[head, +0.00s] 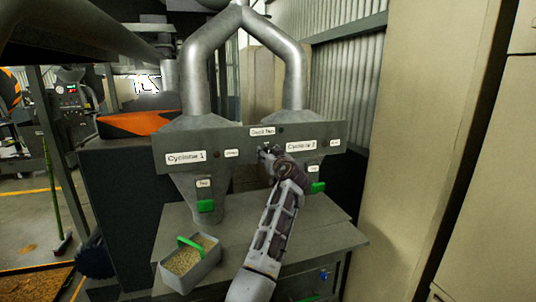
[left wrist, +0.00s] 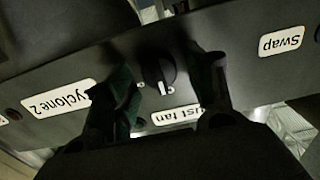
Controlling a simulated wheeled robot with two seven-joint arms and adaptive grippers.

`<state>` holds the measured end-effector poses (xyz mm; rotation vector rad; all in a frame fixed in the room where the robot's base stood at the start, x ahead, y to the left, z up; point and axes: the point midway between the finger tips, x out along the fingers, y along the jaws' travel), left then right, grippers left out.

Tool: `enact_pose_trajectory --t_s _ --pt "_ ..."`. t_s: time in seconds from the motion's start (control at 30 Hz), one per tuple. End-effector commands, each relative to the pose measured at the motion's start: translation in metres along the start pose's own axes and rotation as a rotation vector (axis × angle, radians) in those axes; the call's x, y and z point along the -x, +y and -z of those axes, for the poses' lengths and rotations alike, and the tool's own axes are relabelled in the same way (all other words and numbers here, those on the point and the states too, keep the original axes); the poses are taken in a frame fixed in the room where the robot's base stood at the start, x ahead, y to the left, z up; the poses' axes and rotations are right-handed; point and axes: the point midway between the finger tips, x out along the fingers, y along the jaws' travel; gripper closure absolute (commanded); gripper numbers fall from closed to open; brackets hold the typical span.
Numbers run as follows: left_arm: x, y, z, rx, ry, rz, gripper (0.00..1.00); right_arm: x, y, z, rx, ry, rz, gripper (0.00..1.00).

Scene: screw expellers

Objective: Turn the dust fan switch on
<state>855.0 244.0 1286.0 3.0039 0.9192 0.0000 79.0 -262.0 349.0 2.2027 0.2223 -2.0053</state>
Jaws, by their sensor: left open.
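The dust fan switch (left wrist: 160,73) is a black rotary knob with a white mark, on the dark panel beside the upside-down "Dust fan" label (left wrist: 176,115). My left gripper (left wrist: 165,92) is open, with one finger on each side of the knob in the left wrist view. I cannot tell whether the fingers touch it. In the head view my left gripper (head: 268,152) is in front of the panel (head: 220,141), just below the "Dust Fan" label (head: 262,132), and hides the knob. My right gripper is not in view.
"Cyclone 1" (head: 186,157) and "Cyclone 2" (head: 301,146) labels flank the switch. Green handles (head: 205,206) sit on the hoppers below. A grey bin with a green handle (head: 190,262) stands on the bench. A tall beige cabinet (head: 420,130) is at the right.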

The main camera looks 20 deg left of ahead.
Motion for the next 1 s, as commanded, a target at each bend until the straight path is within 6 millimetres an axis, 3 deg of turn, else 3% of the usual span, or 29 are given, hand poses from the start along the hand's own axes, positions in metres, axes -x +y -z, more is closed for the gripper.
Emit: enact_pose_trajectory --t_s 0.13,0.5,1.0 --pt "0.0000 0.0000 -0.0001 0.000 0.000 0.000 0.45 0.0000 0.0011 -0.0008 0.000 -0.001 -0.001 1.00" --pt "-0.0001 -0.0001 -0.0001 0.000 0.000 0.000 0.90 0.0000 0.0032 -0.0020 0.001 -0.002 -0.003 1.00" --pt "-0.0002 -0.0001 0.0002 -0.100 0.000 0.001 0.90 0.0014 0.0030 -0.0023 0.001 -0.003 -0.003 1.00"
